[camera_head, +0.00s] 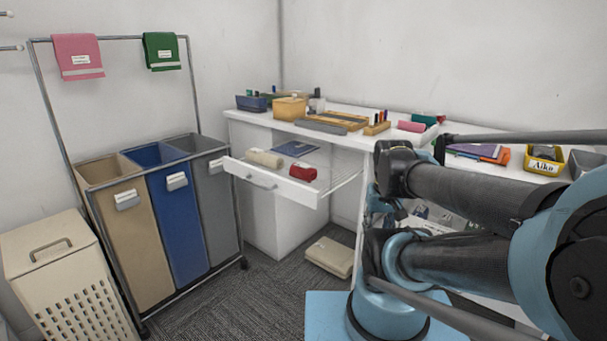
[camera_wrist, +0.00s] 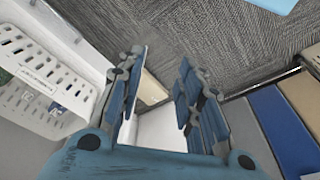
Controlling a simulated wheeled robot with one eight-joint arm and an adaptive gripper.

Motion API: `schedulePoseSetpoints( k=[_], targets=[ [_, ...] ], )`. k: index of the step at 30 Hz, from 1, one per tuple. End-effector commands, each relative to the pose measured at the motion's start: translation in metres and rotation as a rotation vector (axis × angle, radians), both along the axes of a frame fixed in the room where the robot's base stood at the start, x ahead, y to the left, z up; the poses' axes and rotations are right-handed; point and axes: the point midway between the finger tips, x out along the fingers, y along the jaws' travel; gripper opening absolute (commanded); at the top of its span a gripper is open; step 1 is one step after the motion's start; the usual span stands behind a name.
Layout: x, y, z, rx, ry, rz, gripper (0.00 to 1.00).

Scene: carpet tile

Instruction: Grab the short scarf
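No item is clearly marked as the short scarf, and I cannot tell which cloth it is. In the head view, a pink cloth (camera_head: 78,56) and a green cloth (camera_head: 161,51) with pale labels hang on the rack bar. A cream roll (camera_head: 264,158) and a red roll (camera_head: 303,172) lie in the open drawer (camera_head: 262,181). A pink roll (camera_head: 411,126) lies on the desk. My gripper (camera_wrist: 160,66) is open in the wrist view, with nothing held between its fingers. A beige thing (camera_wrist: 152,90) shows beyond the gap.
Tan, blue and grey bins (camera_head: 178,215) stand under the rack, with a perforated hamper (camera_head: 75,285) to their left. A beige folded item (camera_head: 329,257) lies on the carpet below the desk (camera_head: 345,139). A white basket (camera_wrist: 42,88) is left in the wrist view. Carpet is open before the bins.

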Motion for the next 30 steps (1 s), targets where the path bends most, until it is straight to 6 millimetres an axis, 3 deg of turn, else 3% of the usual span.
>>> schedulePoseSetpoints(
  k=[1,6,7,14,21,30],
  targets=[
    [0.000,0.000,0.000,0.000,0.000,0.000,0.33],
    [-0.005,0.001,0.011,-0.001,-0.009,0.014,0.72],
    [-0.002,0.002,0.015,-0.002,-0.008,0.022,0.73],
    [0.038,0.018,0.066,-0.014,0.020,0.142,0.73],
    [0.096,0.043,0.123,-0.029,0.054,0.303,0.73],
    [0.173,0.088,0.177,-0.048,0.095,0.504,0.73]
  ],
)
